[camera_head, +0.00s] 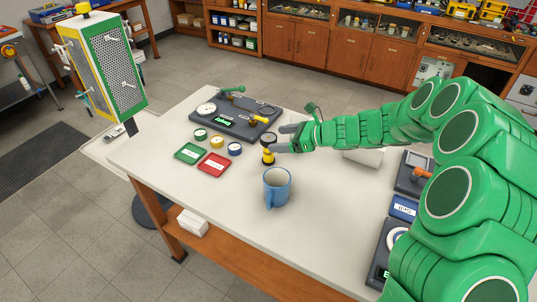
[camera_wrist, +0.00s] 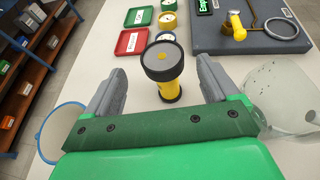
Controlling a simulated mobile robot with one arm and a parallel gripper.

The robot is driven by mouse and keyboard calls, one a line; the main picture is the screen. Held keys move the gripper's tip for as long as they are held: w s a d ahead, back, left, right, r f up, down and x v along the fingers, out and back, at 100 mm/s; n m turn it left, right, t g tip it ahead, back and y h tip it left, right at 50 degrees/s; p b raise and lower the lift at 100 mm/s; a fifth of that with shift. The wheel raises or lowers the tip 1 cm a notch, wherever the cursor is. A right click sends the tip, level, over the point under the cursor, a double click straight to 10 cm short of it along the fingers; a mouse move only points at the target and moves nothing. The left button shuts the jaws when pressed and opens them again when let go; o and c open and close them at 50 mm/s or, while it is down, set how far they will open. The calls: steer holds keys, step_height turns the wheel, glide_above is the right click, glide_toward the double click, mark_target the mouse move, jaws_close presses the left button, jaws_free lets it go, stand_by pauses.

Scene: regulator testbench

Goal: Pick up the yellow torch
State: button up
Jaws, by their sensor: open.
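The yellow torch (camera_head: 268,157) with a black head stands upright on the white table, behind the blue mug. In the wrist view the torch (camera_wrist: 169,88) shows its black-rimmed head uppermost, with a yellow body below. My gripper (camera_head: 280,138) is open and comes in from the right at the torch. In the wrist view its two grey fingers (camera_wrist: 157,78) lie apart, one to each side of the torch in the picture. The torch looks slightly beyond or level with the fingertips; I see no contact.
A blue mug (camera_head: 277,188) stands in front, close to the torch. A grey regulator board (camera_head: 240,127) lies behind. Green (camera_head: 193,153) and red (camera_head: 215,164) trays and several small round gauges lie to the left. A clear vessel (camera_wrist: 285,97) sits right in the wrist view. The table's front left is bare.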

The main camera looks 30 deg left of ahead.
mark_target(273, 138)
steer(key=shift+x, duration=2.5)
steer(key=shift+w, duration=0.2)
jaws_close()
steer(key=shift+r, duration=0.1)
